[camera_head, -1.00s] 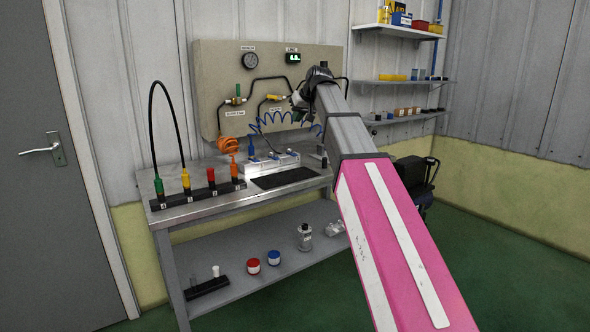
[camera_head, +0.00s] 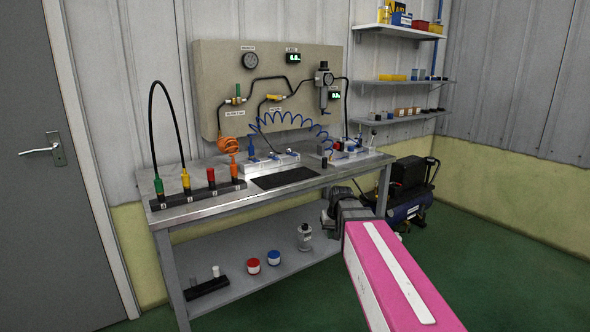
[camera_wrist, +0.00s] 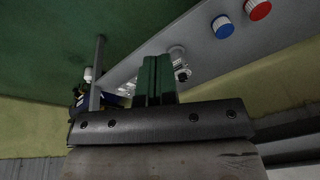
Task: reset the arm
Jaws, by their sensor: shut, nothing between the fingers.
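My pink and white arm (camera_head: 392,278) reaches in from the lower right in the head view. Its dark end is folded low in front of the bench's right front leg, and the fingers do not show there. In the wrist view my gripper (camera_wrist: 158,80) shows as two green fingers side by side, shut with nothing between them. Beyond the fingers lies the bench's lower shelf (camera_wrist: 190,52), apart from them as far as I can tell.
The metal bench (camera_head: 215,197) stands against the wall with hoses, fittings and a pressure panel (camera_head: 230,75). A clear bottle (camera_head: 304,237), red jar (camera_head: 254,266) and blue jar (camera_head: 274,257) stand on its lower shelf. A compressor (camera_head: 408,200) is at right. Green floor (camera_head: 500,250) is free at right.

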